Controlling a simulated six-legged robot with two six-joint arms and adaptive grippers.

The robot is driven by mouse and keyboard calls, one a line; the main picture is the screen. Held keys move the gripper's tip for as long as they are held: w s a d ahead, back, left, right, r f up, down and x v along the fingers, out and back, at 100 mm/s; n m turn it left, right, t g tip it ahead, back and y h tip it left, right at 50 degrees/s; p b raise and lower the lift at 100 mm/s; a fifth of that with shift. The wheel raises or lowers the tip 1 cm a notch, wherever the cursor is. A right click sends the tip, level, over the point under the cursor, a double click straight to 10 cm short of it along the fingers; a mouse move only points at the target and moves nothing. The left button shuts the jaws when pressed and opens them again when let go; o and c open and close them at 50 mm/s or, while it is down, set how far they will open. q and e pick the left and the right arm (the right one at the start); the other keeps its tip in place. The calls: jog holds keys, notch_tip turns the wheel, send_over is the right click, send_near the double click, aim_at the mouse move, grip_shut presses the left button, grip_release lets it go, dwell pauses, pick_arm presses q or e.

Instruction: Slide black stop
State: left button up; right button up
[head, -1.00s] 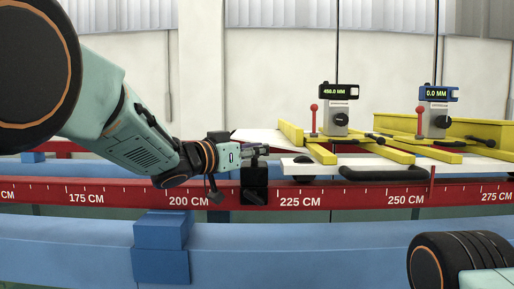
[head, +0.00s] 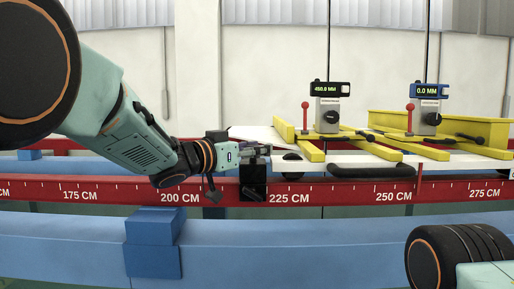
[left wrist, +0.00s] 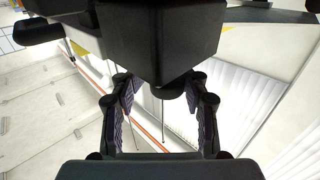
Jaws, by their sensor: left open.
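The black stop (head: 253,180) is a dark block on the red scale rail (head: 330,192), between the 200 and 225 cm marks, with a knob low on its front. My left gripper (head: 262,149) is at the top of the stop in the head view, its fingers pointing right. In the left wrist view the left gripper (left wrist: 162,90) has its two fingers spread, with nothing held between them. A large black block, which looks like the stop (left wrist: 160,40), fills the top centre close to the fingertips. Contact is not clear. My right gripper is out of view.
A white carriage with a black bumper (head: 370,171) stands right of the stop. It carries yellow bars (head: 375,148), a gauge (head: 329,108) and a red lever (head: 305,118). A second gauge (head: 428,108) stands further right. A blue beam (head: 300,240) runs in front.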

pick_arm(q)
jog(key=shift+o, duration=0.8)
jog(key=shift+s+r, duration=0.1)
jog(key=shift+r, duration=0.1)
jog(key=shift+w+f, duration=0.1)
jog(key=shift+w, duration=0.25)
jog(key=shift+s+a, duration=0.15)
jog(key=shift+a, duration=0.05)
jog(key=v, duration=1.1)
jog(key=shift+s, duration=0.35)
